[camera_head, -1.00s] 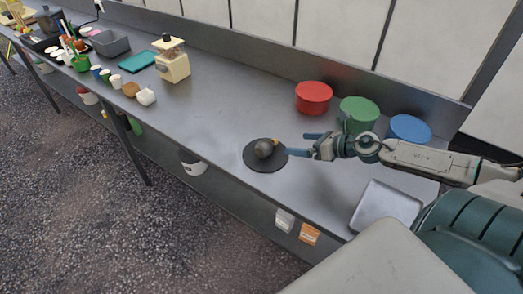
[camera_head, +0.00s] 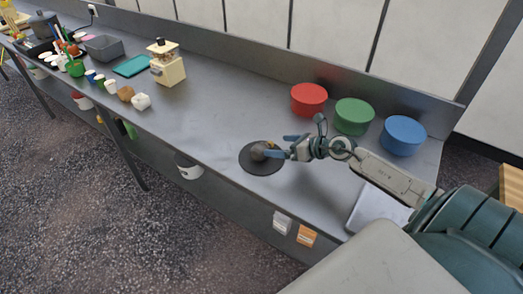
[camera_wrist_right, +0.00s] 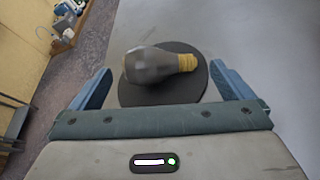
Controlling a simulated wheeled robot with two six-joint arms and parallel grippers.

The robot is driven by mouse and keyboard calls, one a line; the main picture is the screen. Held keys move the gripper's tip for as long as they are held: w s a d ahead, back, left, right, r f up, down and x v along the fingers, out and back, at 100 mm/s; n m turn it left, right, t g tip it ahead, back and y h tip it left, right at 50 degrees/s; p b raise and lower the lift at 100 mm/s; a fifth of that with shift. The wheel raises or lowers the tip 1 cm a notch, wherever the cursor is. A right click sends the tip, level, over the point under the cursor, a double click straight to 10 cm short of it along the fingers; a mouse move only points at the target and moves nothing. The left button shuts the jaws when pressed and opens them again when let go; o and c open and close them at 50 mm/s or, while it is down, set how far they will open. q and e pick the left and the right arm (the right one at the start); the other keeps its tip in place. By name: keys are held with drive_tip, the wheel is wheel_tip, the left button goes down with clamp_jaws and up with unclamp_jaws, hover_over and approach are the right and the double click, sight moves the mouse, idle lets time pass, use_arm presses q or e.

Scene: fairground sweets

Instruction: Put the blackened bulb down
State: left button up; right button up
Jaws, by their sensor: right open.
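The blackened bulb (camera_wrist_right: 155,64), grey-black with a yellowish base, lies on its side on a round black mat (camera_wrist_right: 185,91) in the right wrist view. In the head view the bulb (camera_head: 259,151) is partly hidden by a blue fingertip, and the mat (camera_head: 252,167) lies near the counter's front edge. My right gripper (camera_head: 280,147) is open at the mat's right side. In the right wrist view its two blue fingers (camera_wrist_right: 165,86) stand wide apart, one on each side of the mat, with the bulb ahead and between them. My left gripper is not in view.
Red (camera_head: 309,99), green (camera_head: 354,116) and blue (camera_head: 403,135) round tins stand behind my right arm. A pale tray (camera_head: 372,206) lies under the arm. A cream machine (camera_head: 168,66) and several small items stand farther left. The counter between is clear.

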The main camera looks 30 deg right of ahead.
sight(268, 146)
drive_tip(key=shift+p+x, duration=1)
drive_tip(key=shift+x, duration=1.25)
drive_tip(key=shift+w+a+f, duration=0.25)
drive_tip(key=shift+f, duration=0.05)
drive_tip(key=shift+c, duration=0.4)
drive_tip(key=c, duration=0.3)
